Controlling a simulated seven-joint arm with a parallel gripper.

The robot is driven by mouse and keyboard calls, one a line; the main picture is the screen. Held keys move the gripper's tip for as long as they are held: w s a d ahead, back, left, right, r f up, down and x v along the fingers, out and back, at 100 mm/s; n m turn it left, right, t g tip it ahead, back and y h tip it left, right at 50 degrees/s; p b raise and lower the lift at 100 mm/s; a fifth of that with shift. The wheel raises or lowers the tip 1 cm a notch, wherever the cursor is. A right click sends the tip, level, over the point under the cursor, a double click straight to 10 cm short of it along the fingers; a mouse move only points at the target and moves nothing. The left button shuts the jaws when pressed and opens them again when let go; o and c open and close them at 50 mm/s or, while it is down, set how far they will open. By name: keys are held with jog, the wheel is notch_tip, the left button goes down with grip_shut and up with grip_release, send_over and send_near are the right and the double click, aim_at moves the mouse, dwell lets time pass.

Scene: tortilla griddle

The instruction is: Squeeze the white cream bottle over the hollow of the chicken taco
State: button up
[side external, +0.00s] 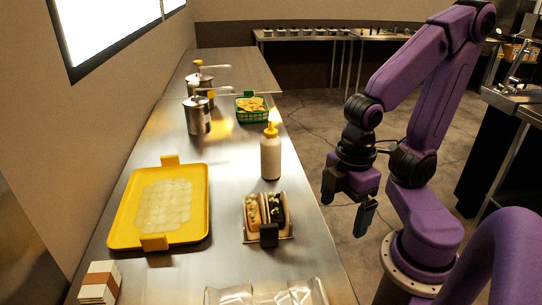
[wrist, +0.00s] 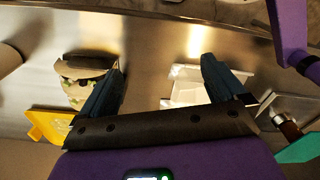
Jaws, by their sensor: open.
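The white cream bottle (side external: 270,158) with a yellow cap stands upright on the steel counter, behind the tacos in the side external view. Two tacos sit side by side in a holder (side external: 284,237). The left taco (side external: 252,210) has light and reddish filling; the right taco (side external: 277,208) looks dark. I cannot tell for sure which is chicken. My gripper (side external: 347,203) is open and empty, pointing down to the right of the bottle and tacos, by the counter's right edge. In the wrist view, my open fingers (wrist: 161,68) have no object between them; a taco (wrist: 75,93) shows at left, partly hidden.
A yellow tray (side external: 120,230) of pale rounds lies left of the tacos. Metal canisters (side external: 197,117) and a green basket (side external: 251,116) stand farther back. Clear plastic containers (side external: 230,295) and a stack of boxes (side external: 99,283) are at the front. Bare counter surrounds the bottle.

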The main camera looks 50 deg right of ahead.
jog(key=w+d+f+n+t+h, duration=0.1)
jog(key=w+d+f+n+h, duration=0.2)
jog(key=d+h, duration=0.35)
jog(key=n+t+h, duration=0.3)
jog(key=n+t, duration=1.1)
send_near(274, 148)
jog(key=shift+x, duration=7.55)
jog(key=shift+s+d, duration=0.1)
jog(key=shift+d, duration=0.05)
jog(key=shift+c, duration=0.4)
